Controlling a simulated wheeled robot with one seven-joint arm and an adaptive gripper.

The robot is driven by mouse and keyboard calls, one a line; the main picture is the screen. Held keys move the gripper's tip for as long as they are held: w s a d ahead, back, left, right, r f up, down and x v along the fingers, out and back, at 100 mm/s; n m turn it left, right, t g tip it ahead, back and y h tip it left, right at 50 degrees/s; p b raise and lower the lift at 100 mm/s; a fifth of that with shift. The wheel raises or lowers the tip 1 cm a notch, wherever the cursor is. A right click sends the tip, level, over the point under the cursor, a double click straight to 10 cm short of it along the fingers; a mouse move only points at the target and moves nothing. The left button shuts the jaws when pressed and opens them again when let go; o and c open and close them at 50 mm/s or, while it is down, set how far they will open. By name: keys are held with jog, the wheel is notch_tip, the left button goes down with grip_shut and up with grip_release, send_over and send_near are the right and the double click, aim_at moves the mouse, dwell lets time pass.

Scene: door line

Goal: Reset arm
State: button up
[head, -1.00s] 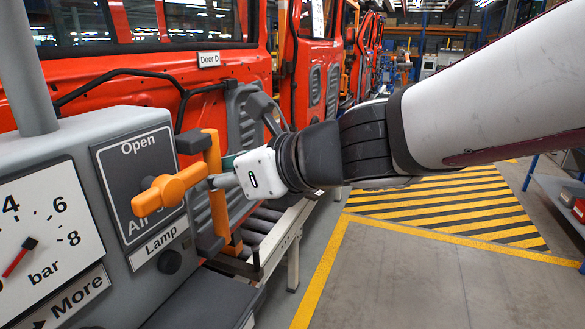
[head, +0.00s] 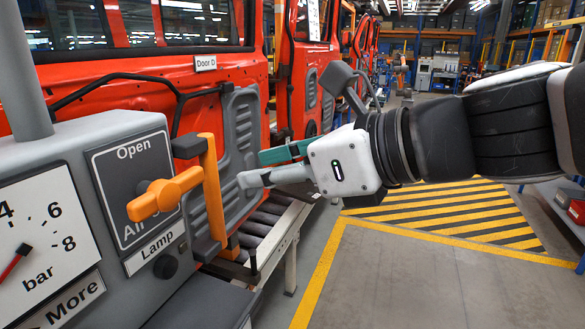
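My gripper (head: 250,168) is at the middle of the head view, in front of the red door line. Its grey and teal fingers point left toward the orange upright handle (head: 212,190), with a visible gap between them and it. The fingers look apart with nothing between them. My arm reaches in from the right edge. An orange valve lever (head: 165,194) sits on the grey panel, over a dark plate marked "Open" at the top; the lower label is partly hidden by the lever.
The grey panel box carries a pressure gauge (head: 36,232), a "Lamp" label (head: 157,252) and a black knob (head: 166,266). Red doors (head: 120,90), one labelled "Door D", stand behind. A roller conveyor (head: 275,232) runs below. Striped floor (head: 450,215) lies clear at right.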

jog(key=s+d+f+n+h, duration=0.3)
jog(key=d+n+h, duration=0.1)
jog(key=d+n, duration=0.3)
jog(key=s+d+f+n+h, duration=0.2)
jog(key=d+f+n+h, duration=0.1)
jog(key=d+n, duration=0.5)
jog(key=s+d+f+n+g+h, duration=0.1)
jog(key=s+d+f+n+h, duration=0.2)
jog(key=d+n, duration=0.5)
notch_tip(320, 180, down, 2)
jog(key=shift+s+d+f+n+h, duration=0.25)
jog(key=shift+n+h, duration=0.25)
jog(key=shift+h, duration=0.3)
jog(key=shift+a, duration=0.1)
